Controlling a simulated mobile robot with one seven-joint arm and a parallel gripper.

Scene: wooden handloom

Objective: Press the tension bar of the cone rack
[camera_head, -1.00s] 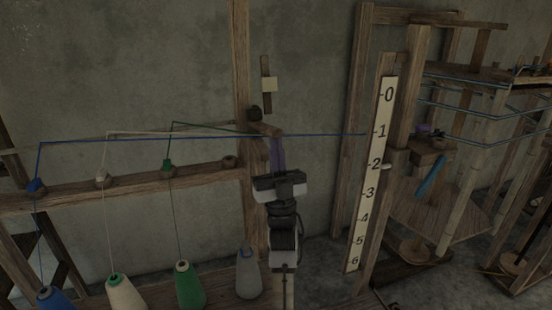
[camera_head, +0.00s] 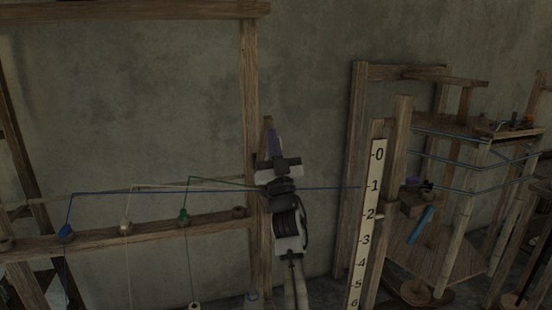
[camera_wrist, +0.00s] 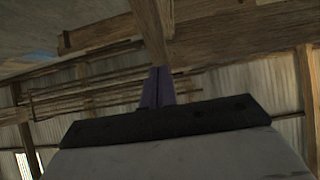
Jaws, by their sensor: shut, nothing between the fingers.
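The cone rack's post (camera_head: 250,100) and crossbar (camera_head: 120,233) stand on the left in the head view. My gripper (camera_head: 271,135) is in front of the post's right side, fingers up, purple fingers together and empty. A small upright wooden strip (camera_head: 268,122) shows just above the fingertips. The tension bar is not clearly visible; my gripper and wrist cover the part of the post where the threads meet it. In the wrist view, the shut fingers (camera_wrist: 155,88) point toward a wooden beam (camera_wrist: 150,25); I cannot tell whether they touch it.
A taut blue thread (camera_head: 330,188) runs right toward the numbered scale (camera_head: 368,220). The loom frame (camera_head: 357,150) stands farther right. Bare wall lies between post and scale.

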